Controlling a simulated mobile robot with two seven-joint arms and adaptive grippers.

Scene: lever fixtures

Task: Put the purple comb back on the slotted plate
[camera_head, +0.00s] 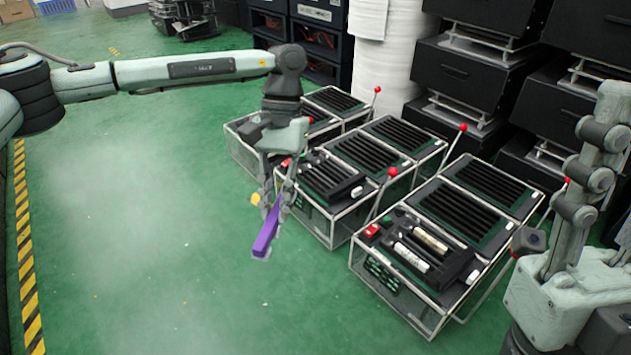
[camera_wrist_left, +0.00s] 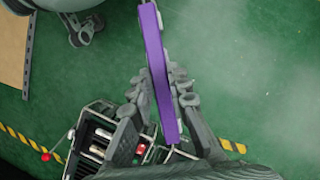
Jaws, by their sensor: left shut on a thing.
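The purple comb (camera_head: 266,235) is a long, straight purple bar held in the air by my left gripper (camera_head: 272,200). It slants down, left of the middle rack, with green floor behind it. In the left wrist view the comb (camera_wrist_left: 156,65) runs lengthwise between the two fingers of my left gripper (camera_wrist_left: 160,85), which are shut on it. Several black slotted plates lie on the racks, such as one on the middle rack (camera_head: 335,178) and one on the right rack (camera_head: 455,215).
Wire-frame racks with red-knobbed levers (camera_head: 392,172) stand at centre and right. The front right rack also carries a red button (camera_head: 372,230) and two pale cylinders (camera_head: 430,241). Dark cabinets (camera_head: 466,75) stand behind. The green floor (camera_head: 140,220) at left is clear.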

